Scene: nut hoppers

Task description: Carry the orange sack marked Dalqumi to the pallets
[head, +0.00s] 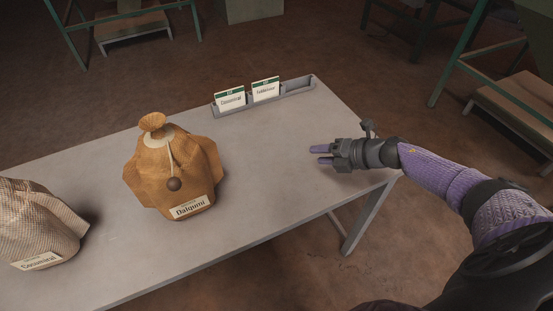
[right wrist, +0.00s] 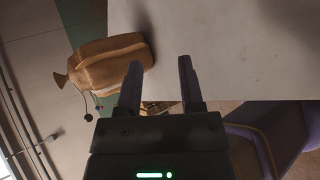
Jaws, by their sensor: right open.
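The orange sack marked Dalqumi (head: 172,165) stands upright on the grey table (head: 270,140), its neck tied with a cord that has a dark round bead. My right gripper (head: 320,155) is open and empty over the right end of the table, well to the right of the sack and apart from it. In the right wrist view, the orange sack (right wrist: 108,62) shows at the upper left, beyond the open fingers (right wrist: 160,85). My left gripper is not in view.
A pale checked sack marked Cosomiral (head: 38,225) stands at the table's left. A grey card rack (head: 296,88) with two cards, Cosomiral (head: 230,98) and one I cannot read surely (head: 265,89), lies along the far edge. Green-framed stands with low boards (head: 515,105) are beyond; the table between sack and gripper is clear.

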